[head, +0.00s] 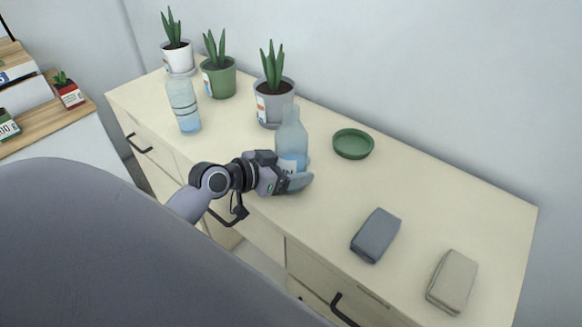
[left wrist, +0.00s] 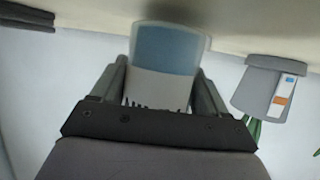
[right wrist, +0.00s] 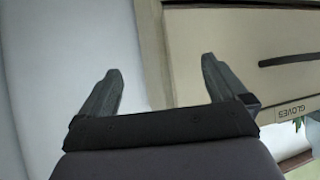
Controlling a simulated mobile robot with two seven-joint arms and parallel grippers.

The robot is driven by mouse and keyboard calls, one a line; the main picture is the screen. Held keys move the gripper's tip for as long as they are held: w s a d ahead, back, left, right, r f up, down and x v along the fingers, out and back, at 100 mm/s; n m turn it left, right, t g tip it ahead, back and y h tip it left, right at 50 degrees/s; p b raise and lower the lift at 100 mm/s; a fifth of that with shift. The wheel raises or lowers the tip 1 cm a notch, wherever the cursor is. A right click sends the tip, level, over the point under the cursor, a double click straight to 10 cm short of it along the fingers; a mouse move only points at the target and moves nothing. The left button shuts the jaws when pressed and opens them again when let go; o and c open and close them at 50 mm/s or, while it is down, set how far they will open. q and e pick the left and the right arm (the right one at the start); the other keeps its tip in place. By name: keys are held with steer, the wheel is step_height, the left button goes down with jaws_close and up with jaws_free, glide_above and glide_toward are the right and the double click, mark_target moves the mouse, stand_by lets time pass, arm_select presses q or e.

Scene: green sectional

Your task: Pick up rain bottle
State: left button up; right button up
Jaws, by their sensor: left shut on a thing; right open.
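A translucent blue bottle with a white label (head: 291,138) stands upright on the cream cabinet top, near its front edge. My left gripper (head: 297,183) is shut around the lower part of this bottle. In the left wrist view the bottle (left wrist: 168,50) sits between both fingers, its lower end blue and its label partly hidden by the gripper. I cannot read which one is labelled rain. My right gripper (right wrist: 165,95) is open and empty beside the cabinet front.
Several potted plants, including a grey pot (head: 273,104), line the back of the cabinet (head: 330,205). A green dish (head: 352,144) lies right of the held bottle. A dark grey block (head: 376,235) and a beige block (head: 452,281) lie farther right. Drawers carry dark handles.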

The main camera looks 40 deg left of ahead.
mark_target(291, 108)
arm_select(q)
step_height(291, 108, up, 19)
steer(key=shift+r+p, duration=0.15)
steer(key=shift+p, duration=0.9)
